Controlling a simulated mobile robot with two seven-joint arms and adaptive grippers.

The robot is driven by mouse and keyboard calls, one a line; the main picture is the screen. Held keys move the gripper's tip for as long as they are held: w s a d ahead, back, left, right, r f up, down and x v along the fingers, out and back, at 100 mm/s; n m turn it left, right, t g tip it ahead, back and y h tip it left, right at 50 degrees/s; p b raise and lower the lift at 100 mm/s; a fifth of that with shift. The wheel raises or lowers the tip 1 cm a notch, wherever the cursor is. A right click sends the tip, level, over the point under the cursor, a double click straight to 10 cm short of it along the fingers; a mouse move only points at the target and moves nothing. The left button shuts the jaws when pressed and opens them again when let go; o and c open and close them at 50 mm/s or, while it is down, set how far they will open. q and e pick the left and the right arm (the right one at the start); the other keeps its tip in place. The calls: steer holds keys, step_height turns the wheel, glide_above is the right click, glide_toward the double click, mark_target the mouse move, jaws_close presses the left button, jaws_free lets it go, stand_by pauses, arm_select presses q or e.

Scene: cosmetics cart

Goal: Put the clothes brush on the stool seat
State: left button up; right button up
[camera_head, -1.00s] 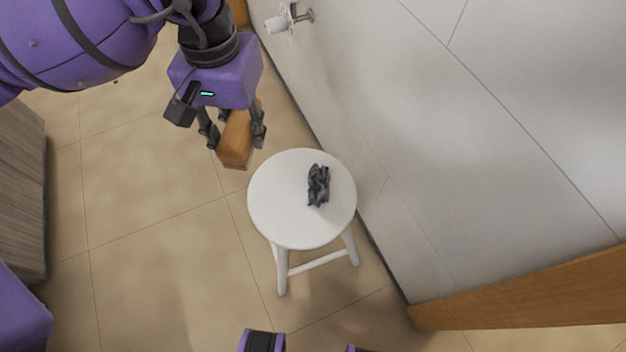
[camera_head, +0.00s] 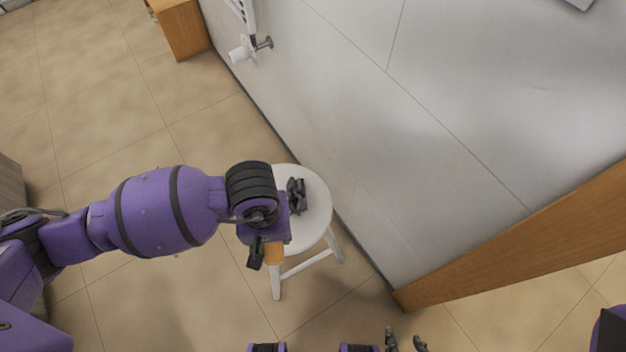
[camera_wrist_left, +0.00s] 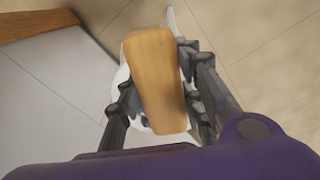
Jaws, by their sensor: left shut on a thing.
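The clothes brush shows its wooden back (camera_wrist_left: 154,80) in the left wrist view, held between the fingers of my left gripper (camera_wrist_left: 157,72). In the head view only a small piece of the brush (camera_head: 274,253) shows below my purple wrist. The white round stool seat (camera_head: 316,213) is partly covered by my left arm. In the wrist view the brush lies in front of the white seat (camera_wrist_left: 119,79); the gap in height cannot be told. My right gripper (camera_head: 405,343) shows only its dark fingertips at the bottom edge, spread apart and empty.
A white wall (camera_head: 420,150) stands close right of the stool, with a wooden panel (camera_head: 520,240) at the right. A wooden cabinet (camera_head: 181,28) stands far back. Open tiled floor lies left.

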arm_select(q)
steer(key=w+a+f, duration=0.1)
steer(key=w+f, duration=0.2)
steer(key=w, duration=0.1)
steer(key=w+a+f+b, duration=0.1)
steer(key=w+f, duration=0.2)
steer(key=w, duration=0.1)
steer(key=w+a+f, duration=0.1)
steer(key=w+f, duration=0.2)
steer(key=shift+w+a+b, duration=0.35)
steer(key=shift+w, duration=0.05)
steer(key=shift+w+a+f, duration=0.1)
steer(key=shift+w+f, duration=0.1)
steer(key=shift+f, duration=1.6)
steer(key=shift+b, duration=0.35)
steer(key=shift+f, duration=0.2)
steer(key=o, duration=1.2)
steer(key=shift+r, duration=0.15)
